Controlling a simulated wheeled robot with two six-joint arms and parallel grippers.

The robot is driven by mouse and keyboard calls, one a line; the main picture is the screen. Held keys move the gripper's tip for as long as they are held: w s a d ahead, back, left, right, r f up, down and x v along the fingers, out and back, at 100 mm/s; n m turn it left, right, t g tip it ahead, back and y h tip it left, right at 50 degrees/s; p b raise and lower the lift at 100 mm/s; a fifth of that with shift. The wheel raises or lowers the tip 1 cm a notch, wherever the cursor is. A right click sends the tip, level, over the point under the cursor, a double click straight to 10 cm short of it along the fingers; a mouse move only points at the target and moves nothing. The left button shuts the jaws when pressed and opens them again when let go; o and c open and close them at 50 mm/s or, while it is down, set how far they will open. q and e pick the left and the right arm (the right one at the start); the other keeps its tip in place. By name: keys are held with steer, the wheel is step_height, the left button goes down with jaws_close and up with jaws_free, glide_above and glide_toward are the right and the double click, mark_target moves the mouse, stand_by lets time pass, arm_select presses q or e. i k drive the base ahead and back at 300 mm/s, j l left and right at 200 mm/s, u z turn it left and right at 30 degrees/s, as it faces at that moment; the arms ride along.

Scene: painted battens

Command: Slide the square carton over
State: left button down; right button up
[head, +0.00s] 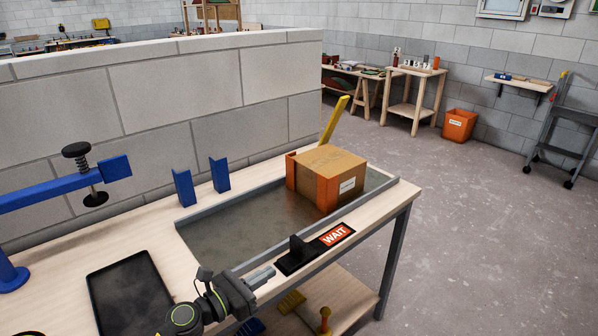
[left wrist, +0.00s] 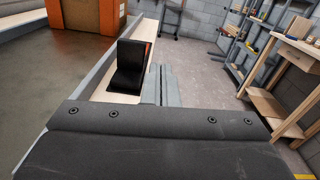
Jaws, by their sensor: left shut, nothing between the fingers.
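The square carton (head: 328,178) is brown cardboard with orange corner pieces and a white label. It stands upright on the grey recessed panel (head: 215,240), toward the panel's right end. Its lower part also shows at the top left of the left wrist view (left wrist: 78,18). My left gripper (head: 270,272) is shut and empty, low in front of the bench's front edge. It is apart from the carton, nearer the camera and to its left. Its fingers also show in the left wrist view (left wrist: 158,85). My right gripper is not in view.
A grey rail (head: 392,184) borders the panel. A black stand with a red WAIT sign (head: 337,234) sits on the front edge. Blue angle brackets (head: 220,174), a yellow bar (head: 334,120), a black tray (head: 128,295) and a blue clamp (head: 60,188) are nearby. The panel left of the carton is clear.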

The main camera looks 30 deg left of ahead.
mark_target(328, 159)
steer(key=i+j, duration=0.9)
steer(key=j, duration=0.05)
